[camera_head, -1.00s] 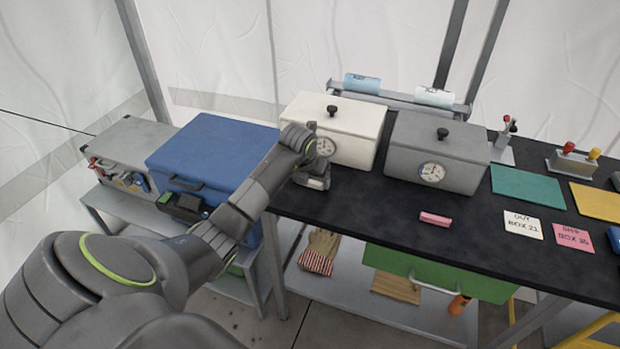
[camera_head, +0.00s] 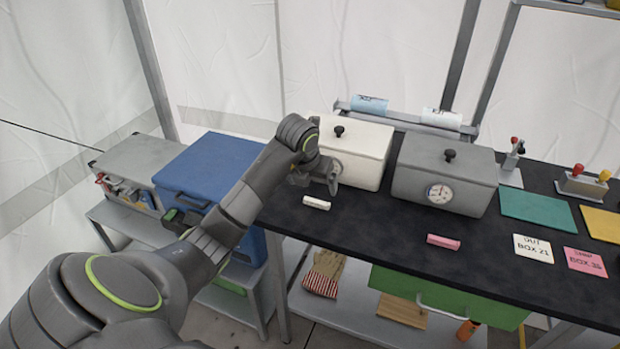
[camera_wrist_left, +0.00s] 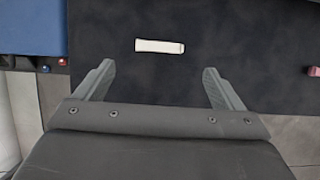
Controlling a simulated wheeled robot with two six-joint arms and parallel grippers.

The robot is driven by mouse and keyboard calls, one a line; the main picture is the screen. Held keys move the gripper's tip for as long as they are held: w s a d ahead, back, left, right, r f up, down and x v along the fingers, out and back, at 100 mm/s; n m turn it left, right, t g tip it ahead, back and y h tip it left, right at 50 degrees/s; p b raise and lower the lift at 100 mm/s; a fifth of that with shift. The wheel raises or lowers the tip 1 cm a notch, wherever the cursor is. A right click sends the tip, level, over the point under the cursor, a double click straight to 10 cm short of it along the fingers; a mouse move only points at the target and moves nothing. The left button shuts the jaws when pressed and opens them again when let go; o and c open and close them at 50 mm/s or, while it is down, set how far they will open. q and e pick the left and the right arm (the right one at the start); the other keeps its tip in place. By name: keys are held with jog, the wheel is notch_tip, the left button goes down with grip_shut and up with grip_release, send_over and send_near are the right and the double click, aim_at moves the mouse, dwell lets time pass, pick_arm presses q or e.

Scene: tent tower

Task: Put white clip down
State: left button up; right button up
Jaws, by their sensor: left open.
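The white clip (camera_head: 316,203) lies on the black table top (camera_head: 390,236), near the table's left end and in front of the white box. It also shows in the left wrist view (camera_wrist_left: 160,46), lying flat ahead of the fingertips. My left gripper (camera_head: 318,182) is above the table, just behind the clip in the head view. In the left wrist view its fingers (camera_wrist_left: 157,84) are spread wide with nothing between them, apart from the clip. My right gripper is in neither view.
A white box (camera_head: 362,150) and a grey box with a dial (camera_head: 470,187) stand along the back. A pink clip (camera_head: 443,241) lies to the right near the front edge. A blue cooler (camera_head: 212,165) stands left of the table. The table between the clips is clear.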

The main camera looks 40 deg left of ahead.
pick_arm(q)
jog(key=shift+v, duration=1.65)
